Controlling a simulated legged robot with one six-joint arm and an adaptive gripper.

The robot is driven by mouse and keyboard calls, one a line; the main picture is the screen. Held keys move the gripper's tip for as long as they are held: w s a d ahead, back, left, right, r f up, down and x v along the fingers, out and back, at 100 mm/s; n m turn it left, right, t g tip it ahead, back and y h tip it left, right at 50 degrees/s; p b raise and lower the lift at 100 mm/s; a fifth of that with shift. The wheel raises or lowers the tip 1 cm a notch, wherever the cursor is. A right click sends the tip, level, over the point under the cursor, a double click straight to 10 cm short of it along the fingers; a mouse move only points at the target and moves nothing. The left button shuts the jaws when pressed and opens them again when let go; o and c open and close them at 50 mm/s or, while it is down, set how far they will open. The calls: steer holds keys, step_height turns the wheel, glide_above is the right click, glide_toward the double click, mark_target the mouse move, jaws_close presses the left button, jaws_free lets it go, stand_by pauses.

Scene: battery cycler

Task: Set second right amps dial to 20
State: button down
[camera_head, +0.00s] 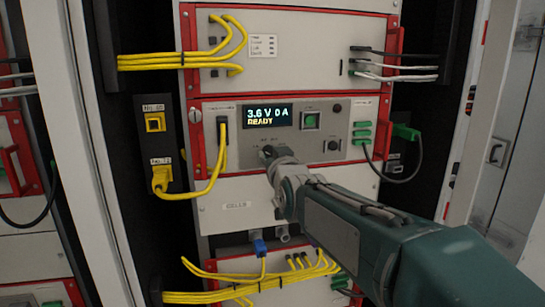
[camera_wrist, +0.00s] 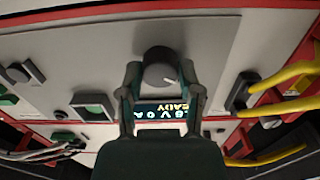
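In the wrist view a dark round dial (camera_wrist: 160,66) with a pale pointer mark sits between the fingertips of my gripper (camera_wrist: 161,72). The fingers are spread, one on either side of the dial; I cannot tell whether they touch it. In the head view my gripper (camera_head: 268,153) is at the panel just below the display (camera_head: 268,115), which reads 3.6 V 0 A READY. My gripper hides the dial there. The display shows upside down in the wrist view (camera_wrist: 160,109).
A green button (camera_head: 310,121) is right of the display. Yellow cables (camera_head: 207,185) run at the left and below. Green plugs (camera_head: 362,133) with a dark cable are at the right. Red handles (camera_head: 393,60) stick out along the rack's edges.

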steer(key=shift+m, duration=0.4)
steer(key=m, duration=0.3)
steer(key=shift+m, duration=0.3)
steer(key=m, duration=0.3)
steer(key=shift+m, duration=0.3)
steer(key=m, duration=0.4)
steer(key=shift+m, duration=0.3)
steer(key=shift+f+m, duration=0.1)
steer(key=shift+m, duration=1.5)
steer(key=shift+c, duration=1.3)
jaws_free()
steer(key=shift+w+a, duration=0.1)
steer(key=shift+w, duration=0.05)
